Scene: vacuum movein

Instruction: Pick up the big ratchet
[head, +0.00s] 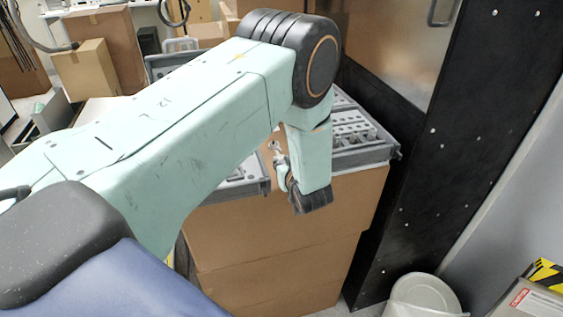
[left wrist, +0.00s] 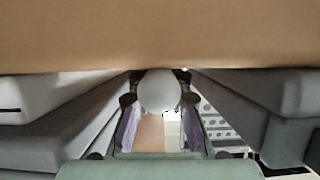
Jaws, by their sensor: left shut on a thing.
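My left arm reaches in from the left in the head view, with its wrist hanging down in front of the grey trays. My left gripper (head: 282,170) is mostly hidden by the wrist. A small silver end of what looks like the big ratchet (head: 274,147) shows beside it. In the left wrist view, the left gripper (left wrist: 158,108) is shut on the ratchet, whose pale rounded end (left wrist: 159,90) sits between the two finger pads. The rest of the ratchet is hidden. My right gripper is in neither view.
A grey compartment tray (head: 352,134) rests on stacked cardboard boxes (head: 275,225). A second grey tray (head: 245,180) lies to its left. A black panel (head: 455,140) with bolts stands close on the right. A white bin (head: 424,295) stands on the floor at lower right.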

